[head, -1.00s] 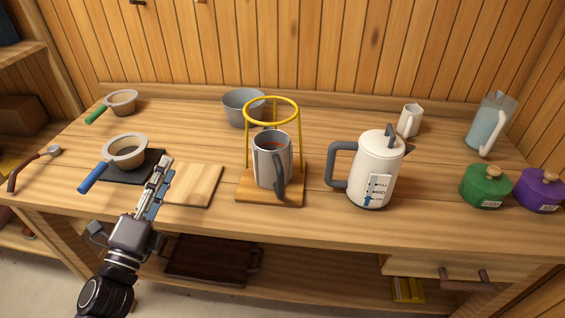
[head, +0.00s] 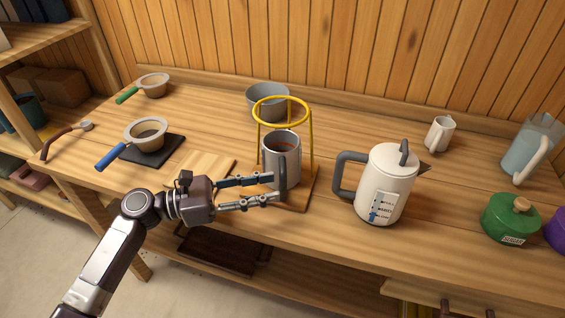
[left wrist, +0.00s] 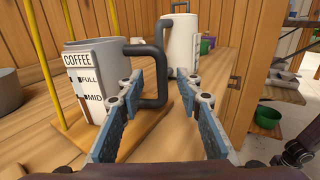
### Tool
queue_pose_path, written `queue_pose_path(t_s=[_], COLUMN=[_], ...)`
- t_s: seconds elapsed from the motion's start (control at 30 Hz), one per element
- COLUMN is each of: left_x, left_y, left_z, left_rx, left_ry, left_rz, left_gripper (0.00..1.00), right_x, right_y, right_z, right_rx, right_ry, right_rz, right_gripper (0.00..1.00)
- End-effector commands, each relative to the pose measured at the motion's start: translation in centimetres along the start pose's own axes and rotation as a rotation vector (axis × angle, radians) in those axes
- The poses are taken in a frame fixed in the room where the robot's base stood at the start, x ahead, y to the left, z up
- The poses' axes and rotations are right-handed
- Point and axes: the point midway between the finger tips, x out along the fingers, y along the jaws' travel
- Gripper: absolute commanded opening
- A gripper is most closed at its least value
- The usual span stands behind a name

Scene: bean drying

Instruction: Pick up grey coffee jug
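The grey coffee jug (head: 282,153) stands upright on the wooden base of the yellow-ringed stand (head: 298,196), with brown content inside. Its dark handle faces the front. In the left wrist view the jug (left wrist: 108,70) is on the left, marked COFFEE, FULL and MID, and its handle (left wrist: 159,75) shows between the fingers. My left gripper (head: 278,188) is open, its fingertips at the handle from the left. In the left wrist view the gripper (left wrist: 170,85) has its fingers apart; contact with the handle cannot be told.
A white kettle (head: 388,182) stands to the right of the stand. A grey bowl (head: 262,92) is behind it. A strainer with a blue handle (head: 147,133) is at left. A green jar (head: 510,218) is at far right. The table between stand and kettle is clear.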

Motion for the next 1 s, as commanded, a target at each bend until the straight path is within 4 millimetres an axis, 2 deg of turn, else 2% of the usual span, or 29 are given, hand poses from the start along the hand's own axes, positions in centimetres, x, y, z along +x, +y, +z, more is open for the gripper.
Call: queue_pose_path(t_s=[0.03, 0.1, 0.3, 0.57, 0.6, 0.9, 1.0], left_x=[0.7, 1.7, 4.1, 4.4, 4.4, 4.4, 4.4], left_y=[-0.1, -0.2, -0.2, -0.2, -0.2, -0.2, -0.2], left_z=[0.8, 1.1, 0.9, 0.6, 0.6, 0.6, 0.7], left_rx=[0.000, -0.001, -0.002, -0.001, -0.001, -0.002, -0.002], left_ry=[-0.002, -0.003, -0.002, 0.000, 0.000, -0.001, -0.001], left_rz=[-0.001, -0.001, 0.001, 0.001, 0.001, 0.001, 0.001], left_gripper=[0.32, 0.32, 0.32, 0.32, 0.31, 0.00, 0.00], right_x=[-1.0, -1.8, -2.7, -2.6, -2.6, -2.6, -2.6], right_y=[-0.1, 0.0, 0.6, 1.2, 1.2, 1.2, 1.2], right_z=[-0.1, -0.1, 0.0, 0.1, 0.1, 0.1, 0.1], right_rx=[-0.001, -0.001, -0.004, -0.006, -0.006, -0.005, -0.004], right_ry=[0.000, 0.000, -0.002, -0.004, -0.004, -0.004, -0.004], right_rz=[-0.001, 0.000, 0.006, 0.013, 0.013, 0.014, 0.014], right_gripper=[0.40, 0.40, 0.40, 0.40, 0.40, 0.40, 0.40])
